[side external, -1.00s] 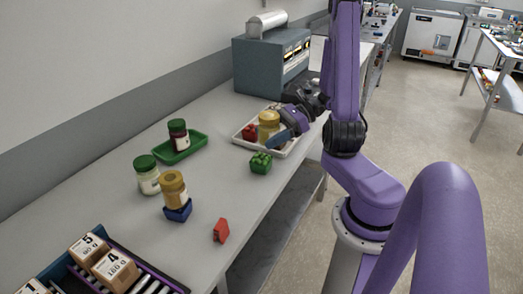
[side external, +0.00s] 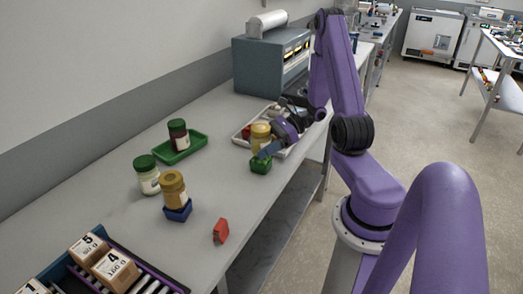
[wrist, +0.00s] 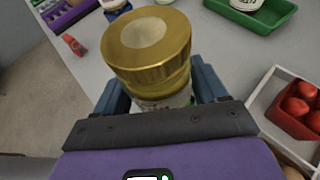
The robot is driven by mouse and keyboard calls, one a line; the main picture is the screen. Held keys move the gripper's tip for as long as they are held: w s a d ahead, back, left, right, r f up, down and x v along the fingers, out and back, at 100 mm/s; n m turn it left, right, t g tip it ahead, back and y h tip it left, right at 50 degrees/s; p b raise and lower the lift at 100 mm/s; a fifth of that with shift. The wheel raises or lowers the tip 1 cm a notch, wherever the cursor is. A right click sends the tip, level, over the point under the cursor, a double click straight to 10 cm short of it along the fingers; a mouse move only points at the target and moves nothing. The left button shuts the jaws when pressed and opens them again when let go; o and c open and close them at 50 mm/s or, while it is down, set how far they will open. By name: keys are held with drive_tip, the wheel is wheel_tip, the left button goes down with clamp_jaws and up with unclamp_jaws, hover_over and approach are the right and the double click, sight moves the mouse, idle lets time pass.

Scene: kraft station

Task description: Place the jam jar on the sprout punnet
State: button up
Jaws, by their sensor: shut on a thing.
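The jam jar (side external: 261,131) has a wide gold lid and is held upright in my gripper (side external: 266,146). In the wrist view the jar (wrist: 148,50) fills the middle, between the blue fingers of my gripper (wrist: 160,95), with a strip of pale label showing below the lid. The sprout punnet (side external: 260,166) is a small green block on the bench, just below the jar and fingers in the side view. A finger covers part of the jar's lower body, and I cannot tell whether the jar touches the punnet.
A white tray (side external: 238,138) with a red punnet (wrist: 301,106) is close beside the gripper. A green tray (side external: 190,149) holds a dark jar. A white jar (side external: 148,176), another gold-lidded jar (side external: 173,186) on a blue punnet, and a red item (side external: 220,231) stand nearer.

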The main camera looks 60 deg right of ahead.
drive_tip(key=shift+f, duration=0.95)
drive_tip(key=shift+f, duration=0.15)
drive_tip(key=o, duration=1.3)
drive_tip(key=shift+o, duration=0.2)
drive_tip(key=shift+r, duration=0.2)
drive_tip(key=v, duration=1.2)
drive_tip(key=shift+a, duration=0.1)
